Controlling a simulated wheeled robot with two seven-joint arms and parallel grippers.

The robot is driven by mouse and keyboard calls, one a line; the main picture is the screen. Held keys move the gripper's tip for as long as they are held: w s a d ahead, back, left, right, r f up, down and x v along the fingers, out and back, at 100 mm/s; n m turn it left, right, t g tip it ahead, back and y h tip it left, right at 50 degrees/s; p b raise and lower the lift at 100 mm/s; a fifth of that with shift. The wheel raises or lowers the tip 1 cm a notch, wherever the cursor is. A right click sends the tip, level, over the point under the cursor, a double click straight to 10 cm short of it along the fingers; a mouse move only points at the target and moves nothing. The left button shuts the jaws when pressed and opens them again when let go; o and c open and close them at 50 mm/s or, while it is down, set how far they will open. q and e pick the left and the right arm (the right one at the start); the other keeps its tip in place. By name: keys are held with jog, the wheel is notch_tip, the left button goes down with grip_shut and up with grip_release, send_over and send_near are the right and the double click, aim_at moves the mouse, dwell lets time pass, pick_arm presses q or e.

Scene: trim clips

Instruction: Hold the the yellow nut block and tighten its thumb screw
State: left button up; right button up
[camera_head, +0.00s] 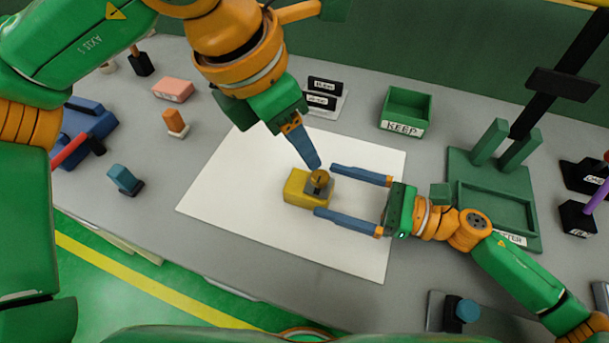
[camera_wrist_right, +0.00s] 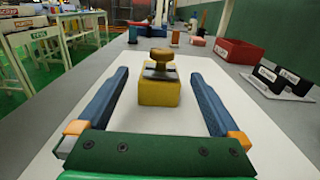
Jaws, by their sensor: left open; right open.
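The yellow nut block (camera_head: 297,190) sits on a white sheet (camera_head: 240,165) on the grey bench. Its thumb screw (camera_head: 319,178), with a brownish-yellow knob, stands upright on a dark plate on the block. My left gripper (camera_head: 316,166) comes down from above, its blue fingertips right at the knob; whether they touch it I cannot tell. My right gripper (camera_head: 325,191) lies low over the sheet, open, with its fingers on either side of the block's right end. In the right wrist view the block (camera_wrist_right: 160,92) and screw (camera_wrist_right: 161,58) stand between the spread fingers, with gaps on both sides.
A green KEEP box (camera_head: 405,110) stands behind the sheet, near small black label signs (camera_head: 323,95). A green fixture (camera_head: 490,190) is at the right. A pink block (camera_head: 173,89), an orange-topped piece (camera_head: 174,121) and a blue piece (camera_head: 124,179) are at the left. The sheet's left part is clear.

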aim_at(307, 182)
jog(key=x, duration=0.8)
jog(key=shift+w+a, duration=0.1)
